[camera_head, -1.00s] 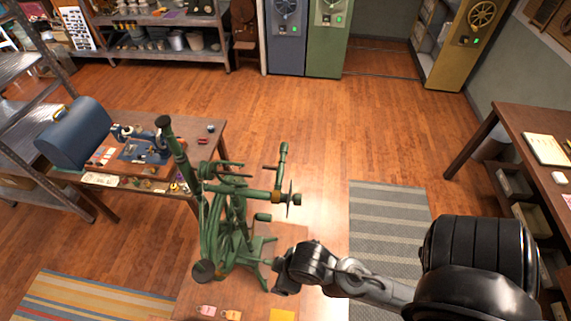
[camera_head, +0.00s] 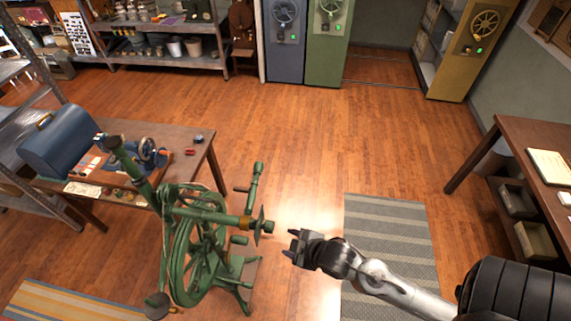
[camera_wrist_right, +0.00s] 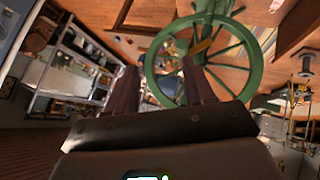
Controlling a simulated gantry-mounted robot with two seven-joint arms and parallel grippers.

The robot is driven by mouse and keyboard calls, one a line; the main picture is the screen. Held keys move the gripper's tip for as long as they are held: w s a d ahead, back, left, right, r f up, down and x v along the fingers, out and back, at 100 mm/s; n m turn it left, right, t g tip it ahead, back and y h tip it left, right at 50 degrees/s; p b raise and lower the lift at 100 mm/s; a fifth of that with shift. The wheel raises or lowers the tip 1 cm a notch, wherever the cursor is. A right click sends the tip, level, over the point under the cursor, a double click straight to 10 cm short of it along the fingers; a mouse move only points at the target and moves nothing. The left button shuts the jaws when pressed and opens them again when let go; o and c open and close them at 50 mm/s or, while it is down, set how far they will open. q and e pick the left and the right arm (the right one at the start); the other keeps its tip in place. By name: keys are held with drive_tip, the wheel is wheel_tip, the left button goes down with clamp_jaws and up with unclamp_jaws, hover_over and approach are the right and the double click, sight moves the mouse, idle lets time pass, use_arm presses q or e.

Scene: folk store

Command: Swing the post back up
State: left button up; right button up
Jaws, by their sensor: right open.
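The green metal machine (camera_head: 195,245) stands at lower left centre in the head view, with a large spoked wheel. A thick green post (camera_head: 135,168) leans up and left from it. A shorter green upright (camera_head: 256,186) with a side handle stands at its right; I cannot tell which one the task means. My right gripper (camera_head: 291,246) is open and empty, just right of the machine's small disc, with a gap between. In the right wrist view, the green wheel (camera_wrist_right: 206,62) shows beyond my open fingers (camera_wrist_right: 160,92). My left gripper is not in view.
A wooden table (camera_head: 200,150) with a blue case (camera_head: 58,145) stands behind the machine on the left. A grey striped mat (camera_head: 388,230) lies to the right. A wooden desk (camera_head: 510,135) stands at the far right.

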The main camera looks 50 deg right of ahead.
drive_tip(key=w+d+n+t+b, duration=0.2)
drive_tip(key=w+d+n+t, duration=0.2)
drive_tip(key=w, duration=0.1)
drive_tip(key=n+t+y+b, duration=0.5)
drive_tip(key=n+y, duration=0.5)
drive_tip(key=n, duration=0.5)
approach(258, 169)
use_arm(q)
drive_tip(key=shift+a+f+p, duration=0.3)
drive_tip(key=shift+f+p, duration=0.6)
drive_tip(key=shift+p, duration=0.15)
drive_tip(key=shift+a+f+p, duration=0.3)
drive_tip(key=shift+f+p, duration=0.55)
drive_tip(key=shift+p, duration=0.2)
use_arm(e)
drive_tip(key=shift+t, duration=0.4)
drive_tip(key=shift+w+d+f+x, duration=0.1)
drive_tip(key=shift+f+x, duration=0.2)
drive_tip(key=shift+x, duration=1.4)
drive_tip(key=shift+w+d+f+x, duration=0.15)
drive_tip(key=shift+f+x, duration=0.15)
drive_tip(key=shift+x, duration=1.35)
drive_tip(key=shift+w+a+f+x, duration=0.1)
drive_tip(key=shift+f+x, duration=0.15)
drive_tip(key=shift+x, duration=1.45)
drive_tip(key=shift+c, duration=0.3)
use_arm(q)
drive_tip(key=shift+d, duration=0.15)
use_arm(e)
clamp_jaws()
